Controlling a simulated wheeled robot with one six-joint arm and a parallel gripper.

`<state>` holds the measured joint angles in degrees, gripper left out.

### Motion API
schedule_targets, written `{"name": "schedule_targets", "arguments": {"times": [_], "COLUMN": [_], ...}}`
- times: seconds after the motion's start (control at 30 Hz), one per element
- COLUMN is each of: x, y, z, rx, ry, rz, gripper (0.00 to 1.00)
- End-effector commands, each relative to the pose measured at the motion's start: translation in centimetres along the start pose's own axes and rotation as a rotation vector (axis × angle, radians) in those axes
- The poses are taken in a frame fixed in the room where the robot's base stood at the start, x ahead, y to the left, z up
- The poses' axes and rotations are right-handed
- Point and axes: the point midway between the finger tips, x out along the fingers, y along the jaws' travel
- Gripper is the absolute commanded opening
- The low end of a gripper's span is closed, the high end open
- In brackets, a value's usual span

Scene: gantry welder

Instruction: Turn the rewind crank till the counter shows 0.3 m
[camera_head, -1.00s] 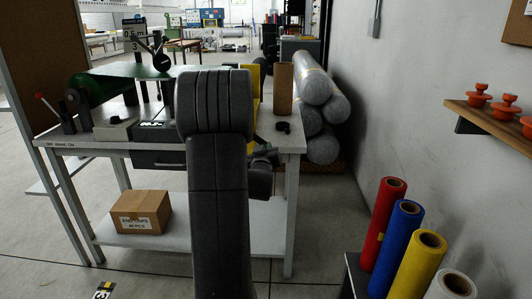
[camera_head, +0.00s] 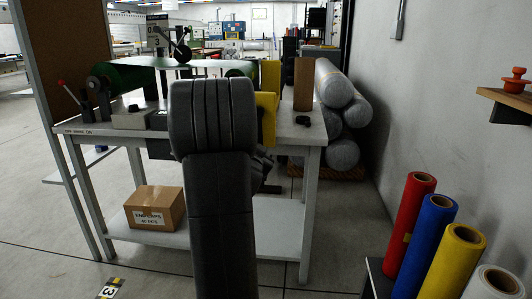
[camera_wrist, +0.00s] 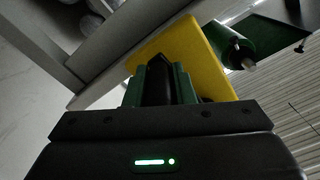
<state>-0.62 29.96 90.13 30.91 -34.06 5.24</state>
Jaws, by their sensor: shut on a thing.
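In the wrist view my gripper (camera_wrist: 158,85) has green fingers shut on a dark upright piece, apparently the grip of the rewind crank (camera_wrist: 158,72). The rest of the crank is hidden behind my gripper. A yellow plate (camera_wrist: 205,50) is right behind the fingers. It also shows in the head view (camera_head: 269,75), to the right of my arm. My arm hides the gripper in the head view. The counter sign (camera_head: 156,25) stands at the back of the bench, partly covered by a dark wheel; its figure is too small to read surely.
A green web (camera_head: 140,64) runs across the bench (camera_head: 90,129). A lever with a red knob (camera_head: 63,91) is at the left. Coloured rolls (camera_head: 412,205) stand at front right. A carton (camera_head: 156,208) sits on the lower shelf.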

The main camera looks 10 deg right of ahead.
Motion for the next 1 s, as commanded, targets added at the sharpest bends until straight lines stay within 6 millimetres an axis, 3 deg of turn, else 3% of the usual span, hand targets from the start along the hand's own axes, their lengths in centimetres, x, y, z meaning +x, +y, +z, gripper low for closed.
{"name": "schedule_targets", "arguments": {"times": [0.33,0.9,0.93,1.0], "x": [0.0,0.0,0.0,0.0], "y": [-1.5,-1.9,-1.9,-1.9], "z": [1.0,0.9,0.9,0.9], "rx": [0.034,0.032,0.032,0.032], "ry": [-0.007,-0.003,-0.002,-0.002], "rz": [-0.003,-0.005,-0.005,-0.005], "gripper": [0.0,0.0,0.29,0.42]}}
